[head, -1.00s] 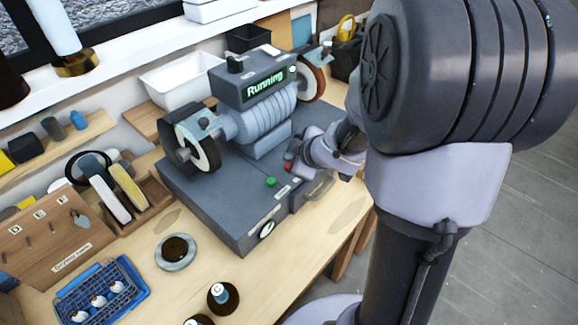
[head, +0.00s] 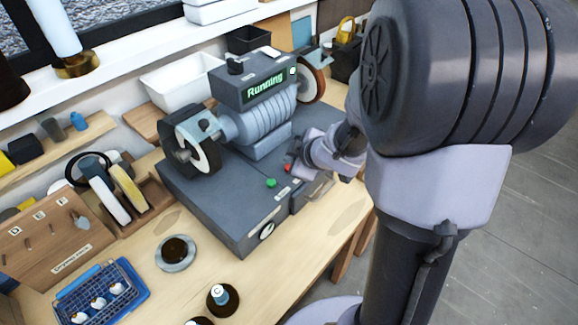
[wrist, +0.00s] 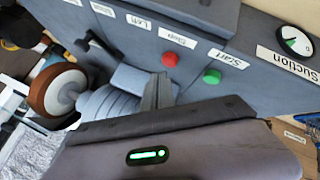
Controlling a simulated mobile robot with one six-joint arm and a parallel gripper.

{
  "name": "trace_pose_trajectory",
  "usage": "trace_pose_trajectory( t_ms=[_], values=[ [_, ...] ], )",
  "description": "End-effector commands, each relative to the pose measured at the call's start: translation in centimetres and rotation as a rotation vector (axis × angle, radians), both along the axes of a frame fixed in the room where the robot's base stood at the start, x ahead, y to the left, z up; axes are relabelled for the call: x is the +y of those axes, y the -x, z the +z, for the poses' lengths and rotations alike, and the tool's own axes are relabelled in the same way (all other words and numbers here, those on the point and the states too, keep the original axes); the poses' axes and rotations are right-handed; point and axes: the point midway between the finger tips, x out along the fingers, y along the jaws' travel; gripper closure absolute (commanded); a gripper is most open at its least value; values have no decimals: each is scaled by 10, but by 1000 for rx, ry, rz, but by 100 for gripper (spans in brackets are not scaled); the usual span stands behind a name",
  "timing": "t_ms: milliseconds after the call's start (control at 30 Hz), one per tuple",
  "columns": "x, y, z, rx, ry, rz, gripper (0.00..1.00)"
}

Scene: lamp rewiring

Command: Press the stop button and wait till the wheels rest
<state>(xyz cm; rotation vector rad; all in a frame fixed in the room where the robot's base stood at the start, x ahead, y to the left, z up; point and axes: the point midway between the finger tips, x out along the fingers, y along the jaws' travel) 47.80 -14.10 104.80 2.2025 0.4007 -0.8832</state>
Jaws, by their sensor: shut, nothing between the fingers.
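The grey grinding machine (head: 215,205) stands on the wooden bench, and its display (head: 266,86) reads "Running". A pale wheel (head: 206,154) is at its left end and a brown-rimmed wheel (head: 312,82) at its right end; stills do not show whether they turn. The red stop button (wrist: 170,59) sits beside the green start button (wrist: 212,77) on the front panel. In the head view the red button (head: 288,167) shows just left of my gripper (head: 301,164). My gripper (wrist: 158,88) is shut and empty, close to the red button; contact is not visible.
A suction gauge (wrist: 294,41) is on the same panel. A round dish (head: 176,253), a blue tray (head: 102,296) and dark bottles (head: 222,300) stand on the bench in front. A white bin (head: 180,80) is behind the machine. Bare bench lies right of the bottles.

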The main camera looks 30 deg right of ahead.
Motion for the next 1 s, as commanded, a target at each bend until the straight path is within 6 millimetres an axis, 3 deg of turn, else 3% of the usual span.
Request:
trace_pose_trajectory(
  t_ms=[1000],
  values=[
    [0,0,-9,0,0,0,100]
  ],
)
